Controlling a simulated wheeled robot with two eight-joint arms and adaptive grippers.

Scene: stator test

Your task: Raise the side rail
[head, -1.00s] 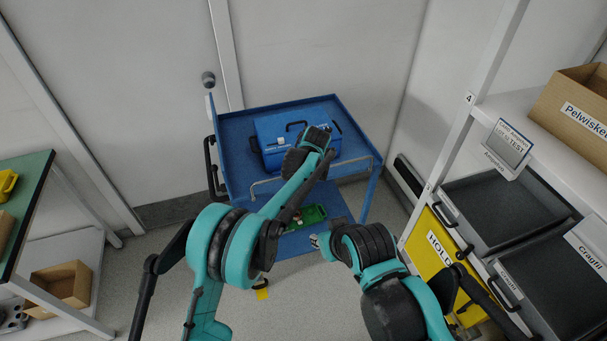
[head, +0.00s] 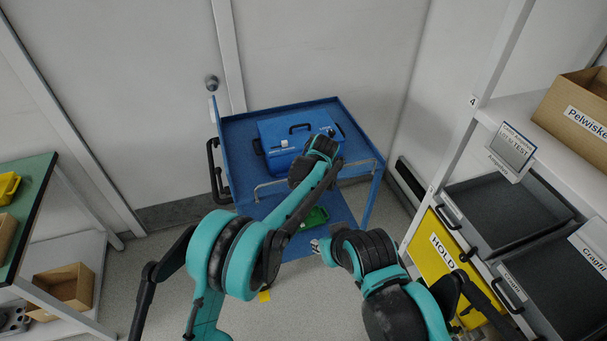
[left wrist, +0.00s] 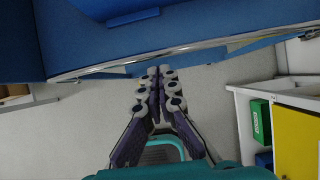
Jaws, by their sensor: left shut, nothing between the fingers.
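The side rail (head: 268,188) is a thin silver bar along the near side of the blue cart (head: 232,150). Its middle is partly hidden behind my left arm in the head view. In the left wrist view the rail (left wrist: 200,45) runs across the top, along the blue cart edge. My left gripper (left wrist: 158,72) is shut and empty, its fingertips just below the rail in that picture; I cannot tell whether they touch it. My left arm hides this gripper in the head view. My right gripper (head: 317,245) is low beside the cart, its fingers too small to judge.
A blue case (head: 290,155) sits on the cart top, and a green tray (head: 315,217) on its lower shelf. A rack with grey bins (head: 500,212) and a yellow HOLD panel (head: 436,255) stands right. A green-topped bench (head: 30,200) stands left.

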